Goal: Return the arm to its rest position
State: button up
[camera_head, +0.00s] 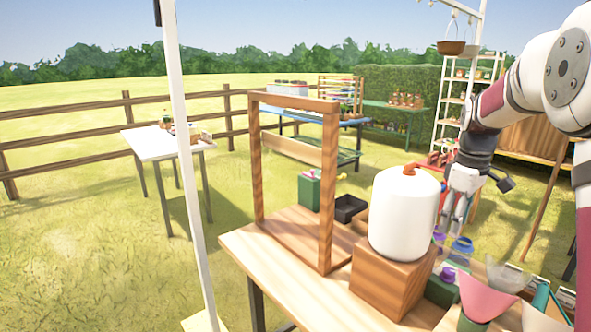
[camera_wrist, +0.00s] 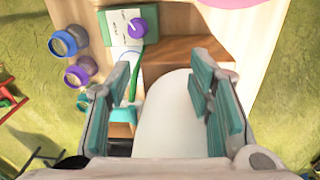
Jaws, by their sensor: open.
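My gripper (camera_head: 455,215) points down at the far right side of the wooden workbench, just right of and behind a white rounded container (camera_head: 403,212) with an orange cap. In the wrist view my gripper (camera_wrist: 165,85) has its two teal-padded fingers wide apart. A white rounded surface (camera_wrist: 170,125), seemingly the same container, shows between the fingers in that view. I see no object held. My arm (camera_head: 530,80) comes in from the upper right, bent at the elbow. The bench surface around the gripper is partly hidden by the container.
The container stands on a wooden block (camera_head: 390,278). A wooden frame (camera_head: 328,185) stands to its left. Glass jars (camera_head: 461,250), a green box with a purple-topped item (camera_wrist: 126,26) and a pink cone (camera_head: 484,297) crowd the right. A white post (camera_head: 185,160) rises at left.

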jog(key=s+a+r+m+t+p, duration=0.1)
jog(key=s+a+r+m, duration=0.1)
jog(key=s+a+r, duration=0.5)
jog(key=s+a+r+m+t, duration=0.1)
jog(key=s+a+r, duration=0.3)
jog(key=s, duration=0.5)
jog(key=s+a+f+m+p, duration=0.1)
jog(key=s+a, duration=0.3)
jog(key=s, duration=0.5)
jog(key=s+a+f+m+t, duration=0.1)
jog(key=s+a+f+m, duration=0.1)
jog(key=s, duration=0.7)
jog(key=shift+s+a+f+m+p, duration=0.25)
jog(key=shift+a+f+m+p, duration=0.25)
jog(key=shift+a, duration=0.55)
